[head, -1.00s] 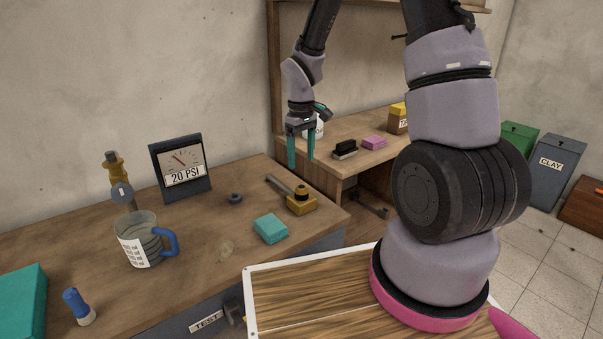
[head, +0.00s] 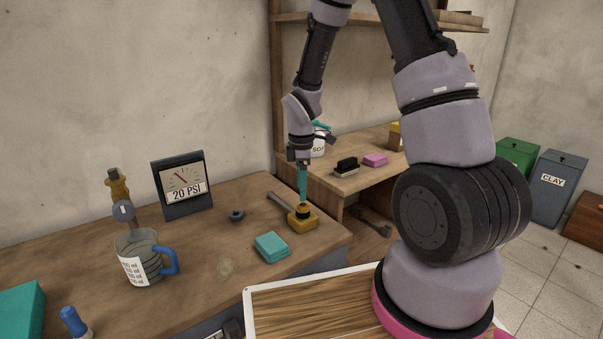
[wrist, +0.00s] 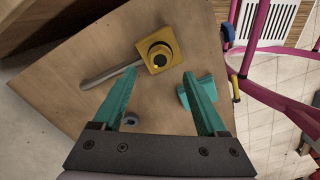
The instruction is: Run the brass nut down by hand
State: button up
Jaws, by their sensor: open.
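A brass-yellow fitting (head: 302,220) sits near the right end of the workbench, with a grey pipe (head: 279,200) running from it toward the back left. On its top is a dark round collar with a brass-coloured round piece in it, seen from above in the wrist view (wrist: 160,54); I cannot tell which part is the nut. My gripper (head: 303,197) points down just above the fitting. In the wrist view my gripper (wrist: 160,75) is open and empty, its teal fingers apart, with the fitting ahead of the gap between the tips. Contact cannot be told.
A teal block (head: 271,247) lies in front of the fitting, and a dark ring-like piece (head: 237,215) to its left. A gauge reading 20 PSI (head: 182,185) and a mug (head: 138,258) stand farther left.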

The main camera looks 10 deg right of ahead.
aim_at(302, 205)
jog(key=shift+f, duration=2.65)
grip_shut()
jog(key=shift+m, duration=0.9)
jog(key=shift+m, duration=0.9)
jog(key=shift+w+m, duration=0.1)
jog(key=shift+m, duration=0.7)
